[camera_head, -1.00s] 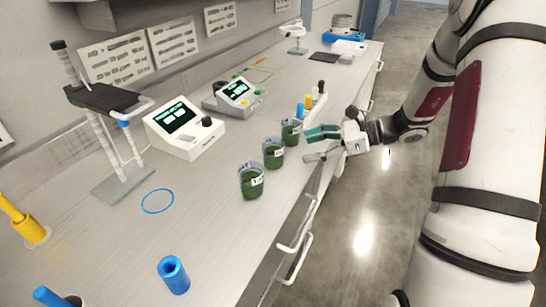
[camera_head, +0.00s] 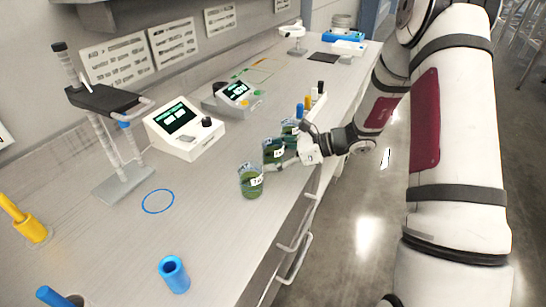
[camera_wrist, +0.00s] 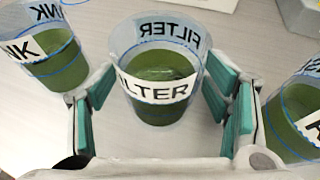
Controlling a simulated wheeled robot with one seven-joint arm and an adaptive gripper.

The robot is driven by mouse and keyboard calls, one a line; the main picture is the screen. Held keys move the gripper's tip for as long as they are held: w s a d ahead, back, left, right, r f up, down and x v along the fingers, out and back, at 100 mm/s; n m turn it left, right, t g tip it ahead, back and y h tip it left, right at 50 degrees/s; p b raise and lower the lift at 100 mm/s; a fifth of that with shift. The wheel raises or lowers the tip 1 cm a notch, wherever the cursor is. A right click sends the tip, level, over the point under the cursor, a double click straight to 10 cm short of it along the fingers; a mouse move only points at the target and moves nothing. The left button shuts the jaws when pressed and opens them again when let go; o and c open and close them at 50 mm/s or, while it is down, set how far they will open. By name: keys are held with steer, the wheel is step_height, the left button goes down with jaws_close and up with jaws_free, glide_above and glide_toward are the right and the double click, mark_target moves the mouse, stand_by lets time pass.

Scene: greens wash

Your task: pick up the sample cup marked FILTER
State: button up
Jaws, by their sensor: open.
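The sample cup marked FILTER (camera_wrist: 155,85) is a clear cup of green liquid with a white label, at the centre of the wrist view. In the head view it appears to be the middle cup (camera_head: 272,149) of a row of three. My gripper (camera_wrist: 160,78) is open, with one green-padded finger on each side of this cup. The fingers look close to its walls; I cannot tell whether they touch. In the head view my gripper (camera_head: 284,153) is at the row, partly hiding the cups.
A cup with a label ending in NK (camera_wrist: 52,50) stands close on the left in the wrist view. Another green cup (camera_wrist: 297,118) stands close on the right, its label cut off. White instrument (camera_head: 184,130) stands behind the row. The bench is clear around the blue ring (camera_head: 158,201).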

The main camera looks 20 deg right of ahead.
steer(key=shift+c, duration=0.6)
steer(key=c, duration=1.2)
steer(key=shift+r, duration=0.2)
